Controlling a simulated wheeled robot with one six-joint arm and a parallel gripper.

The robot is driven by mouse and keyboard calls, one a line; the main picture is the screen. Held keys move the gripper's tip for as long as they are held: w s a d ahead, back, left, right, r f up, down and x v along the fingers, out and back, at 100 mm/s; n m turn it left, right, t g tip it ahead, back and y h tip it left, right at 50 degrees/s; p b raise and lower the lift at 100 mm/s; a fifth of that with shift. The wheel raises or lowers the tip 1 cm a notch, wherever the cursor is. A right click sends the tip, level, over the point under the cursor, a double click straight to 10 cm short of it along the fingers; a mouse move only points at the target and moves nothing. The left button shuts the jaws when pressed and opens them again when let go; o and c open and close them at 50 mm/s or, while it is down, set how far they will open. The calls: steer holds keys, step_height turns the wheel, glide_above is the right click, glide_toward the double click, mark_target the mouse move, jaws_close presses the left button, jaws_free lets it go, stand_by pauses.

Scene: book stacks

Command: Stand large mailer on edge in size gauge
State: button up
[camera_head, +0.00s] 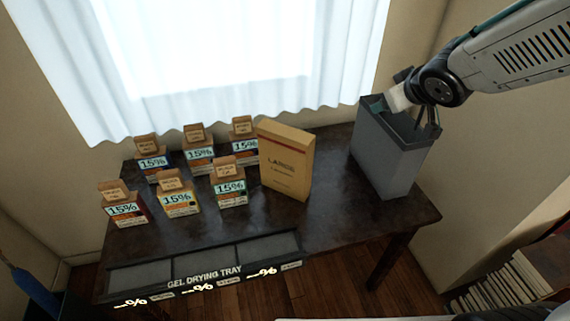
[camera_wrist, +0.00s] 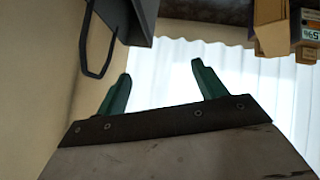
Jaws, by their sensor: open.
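The large mailer (camera_head: 286,162), a tan box marked LARGE, stands upright on the dark table, right of the small labelled boxes. Part of a tan box, likely the mailer, shows at the top right of the wrist view (camera_wrist: 270,28). A tall grey open-topped bin (camera_head: 385,158) stands at the table's right end; I cannot tell if it is the size gauge. It also shows in the wrist view (camera_wrist: 140,20) with a dark loop handle. My gripper (camera_wrist: 160,84) is open and empty, with green fingers apart. In the head view it overlaps the bin's rim, well right of the mailer.
Several small boxes marked 15% (camera_head: 178,195) stand in two rows on the left. A gel drying tray (camera_head: 205,264) with empty-looking compartments lies along the front edge. Table between mailer and bin is clear. A curtained window (camera_head: 220,60) is behind; books (camera_head: 500,285) sit lower right.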

steer(key=w+a+f+n+y, duration=0.4)
steer(key=a+f+y, duration=0.1)
steer(key=a, duration=0.4)
steer(key=n+g+y, duration=0.3)
steer(key=g+y, duration=0.1)
steer(key=y, duration=0.1)
glide_toward(289, 132)
steer(key=a+f, duration=0.2)
steer(key=x, duration=0.4)
steer(key=w+x, duration=0.1)
steer(key=x, duration=0.1)
steer(key=shift+w+a, duration=0.15)
steer(key=shift+a, duration=0.1)
steer(key=shift+r, duration=0.1)
steer(key=shift+c, duration=0.3)
steer(key=c, duration=1.4)
steer(key=shift+r, duration=0.1)
